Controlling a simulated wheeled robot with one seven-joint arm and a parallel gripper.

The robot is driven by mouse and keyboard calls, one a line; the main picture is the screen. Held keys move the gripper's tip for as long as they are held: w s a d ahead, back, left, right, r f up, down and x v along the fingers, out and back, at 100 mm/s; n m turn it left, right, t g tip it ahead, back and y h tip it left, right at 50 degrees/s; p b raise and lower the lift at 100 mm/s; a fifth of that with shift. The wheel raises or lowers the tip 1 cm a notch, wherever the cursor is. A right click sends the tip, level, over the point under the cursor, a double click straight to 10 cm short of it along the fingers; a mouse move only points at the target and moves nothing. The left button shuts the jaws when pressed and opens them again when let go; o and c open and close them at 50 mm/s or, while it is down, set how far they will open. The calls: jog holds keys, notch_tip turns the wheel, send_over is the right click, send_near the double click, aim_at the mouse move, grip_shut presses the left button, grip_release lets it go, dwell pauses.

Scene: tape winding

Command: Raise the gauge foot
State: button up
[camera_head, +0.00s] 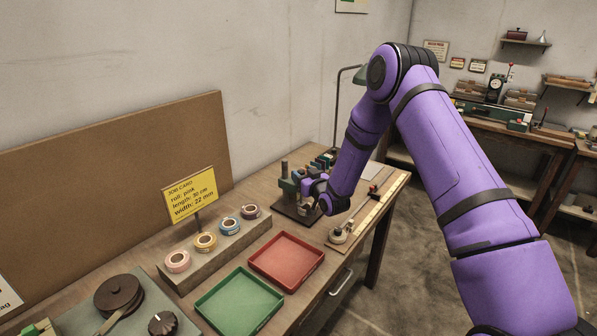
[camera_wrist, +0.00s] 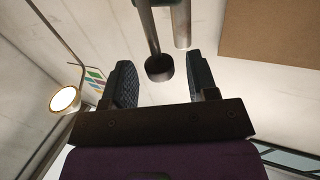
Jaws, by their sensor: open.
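A small stand with a green body (camera_head: 289,186) and an upright post sits on a dark base on the bench in the head view. My gripper (camera_head: 309,203) is low beside it, its fingertips hard to make out there. In the wrist view, my gripper (camera_wrist: 163,70) is open, with one dark ridged finger on each side. A thin metal rod with a dark round end (camera_wrist: 159,68), which looks like the gauge foot, shows between the fingers. Gaps show on both sides, and no finger appears to touch it. A thicker metal post (camera_wrist: 181,25) stands beside the rod.
A red tray (camera_head: 286,262) and a green tray (camera_head: 239,304) lie in front. Several tape rolls sit on a block (camera_head: 222,246) behind them, near a yellow job card (camera_head: 190,194). A long rule board (camera_head: 372,208) lies right of the stand. A lamp (camera_wrist: 64,100) shows in the wrist view.

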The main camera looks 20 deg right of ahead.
jog(key=shift+x, duration=1.65)
